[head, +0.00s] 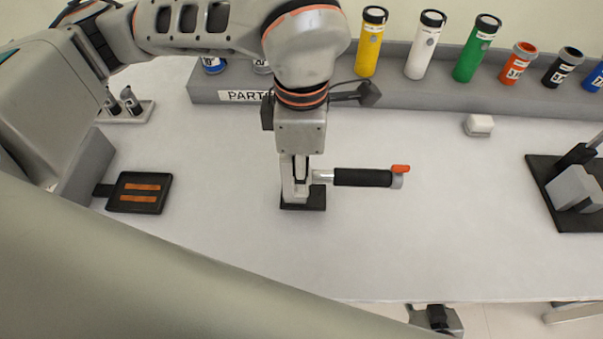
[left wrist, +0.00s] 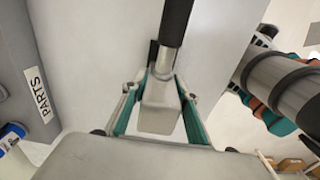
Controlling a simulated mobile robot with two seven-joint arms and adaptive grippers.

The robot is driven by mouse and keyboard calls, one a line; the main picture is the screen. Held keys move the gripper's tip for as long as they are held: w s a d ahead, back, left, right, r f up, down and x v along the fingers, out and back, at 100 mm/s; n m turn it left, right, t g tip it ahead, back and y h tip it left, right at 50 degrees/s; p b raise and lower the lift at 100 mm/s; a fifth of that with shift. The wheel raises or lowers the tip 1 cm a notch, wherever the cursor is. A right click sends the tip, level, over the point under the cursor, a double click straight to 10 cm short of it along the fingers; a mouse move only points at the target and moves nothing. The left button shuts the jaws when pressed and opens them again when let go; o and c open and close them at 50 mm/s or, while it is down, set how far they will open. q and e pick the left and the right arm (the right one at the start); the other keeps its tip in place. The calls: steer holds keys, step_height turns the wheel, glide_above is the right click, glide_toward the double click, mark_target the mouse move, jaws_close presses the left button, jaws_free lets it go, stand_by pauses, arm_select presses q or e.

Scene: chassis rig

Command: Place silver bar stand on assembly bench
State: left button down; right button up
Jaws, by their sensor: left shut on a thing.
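The silver bar stand is in the head view: a silver upright on a small square black base (head: 316,199), with a bar carrying a black sleeve (head: 362,177) and an orange-tipped end pointing right. My left gripper (head: 297,183) points down and is shut on the stand's upright. In the left wrist view my left gripper (left wrist: 160,115) has its teal-lined fingers on both sides of the silver block (left wrist: 158,108). The assembly bench (head: 225,240) lies beneath. I cannot tell whether the base touches it. My right gripper is not in view.
A grey ledge labelled PARTS (head: 430,88) runs along the back with several coloured cylinders. A black tray with orange strips (head: 139,192) lies left. A black fixture (head: 573,192) stands right. A small white block (head: 479,125) lies behind. The bench around the stand is clear.

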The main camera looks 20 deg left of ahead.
arm_select(q)
steer(key=shift+f, duration=0.8)
steer(key=shift+f, duration=0.15)
steer(key=c, duration=1.6)
jaws_free()
step_height(320, 180, up, 12)
steer(key=shift+r, duration=0.15)
